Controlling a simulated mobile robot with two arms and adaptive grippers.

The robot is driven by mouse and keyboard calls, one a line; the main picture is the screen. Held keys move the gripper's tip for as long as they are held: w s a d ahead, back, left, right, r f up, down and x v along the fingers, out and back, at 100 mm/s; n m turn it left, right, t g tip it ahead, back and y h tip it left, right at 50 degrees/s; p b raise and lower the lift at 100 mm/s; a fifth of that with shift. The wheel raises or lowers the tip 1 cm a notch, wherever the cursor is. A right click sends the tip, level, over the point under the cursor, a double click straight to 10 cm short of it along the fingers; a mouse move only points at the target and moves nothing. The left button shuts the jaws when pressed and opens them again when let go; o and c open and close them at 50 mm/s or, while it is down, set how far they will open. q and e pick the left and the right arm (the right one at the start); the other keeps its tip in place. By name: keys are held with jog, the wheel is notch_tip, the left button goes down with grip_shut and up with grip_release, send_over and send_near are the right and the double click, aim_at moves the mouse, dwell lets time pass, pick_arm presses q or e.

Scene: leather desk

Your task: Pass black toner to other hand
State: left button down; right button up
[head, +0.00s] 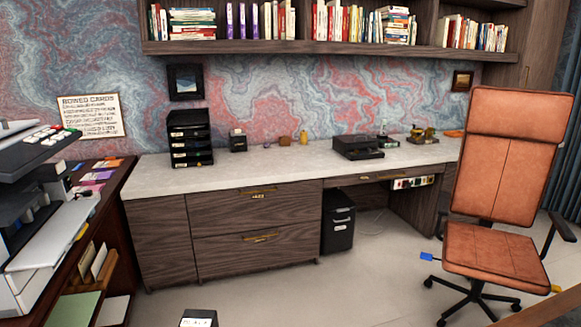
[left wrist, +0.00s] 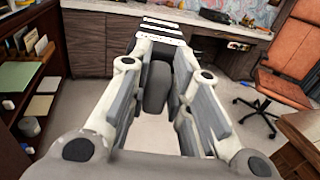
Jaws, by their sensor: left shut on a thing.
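My left gripper (left wrist: 160,52) fills the middle of the left wrist view, its fingers drawn together on a dark block with white label bands, which I take for the black toner (left wrist: 160,29). The block sits at the fingertips, and its lower part is hidden by the fingers. In the head view, the top of a black box with a white label (head: 198,319), apparently the same toner, shows at the bottom edge; the rest is cut off. My right gripper is in neither view.
A dark shelf unit (head: 108,192) with a printer (head: 55,235) stands at the left. A long desk (head: 240,173) with drawers runs along the wall. A brown leather chair (head: 494,256) stands at the right. The floor (head: 290,300) between is clear.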

pick_arm(q)
jog(key=shift+s+r, duration=0.15)
jog(key=shift+r, duration=0.3)
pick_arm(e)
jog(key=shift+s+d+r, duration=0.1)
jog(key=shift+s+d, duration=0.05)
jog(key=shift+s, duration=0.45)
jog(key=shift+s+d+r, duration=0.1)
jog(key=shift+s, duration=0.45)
pick_arm(q)
jog(key=shift+d, duration=0.1)
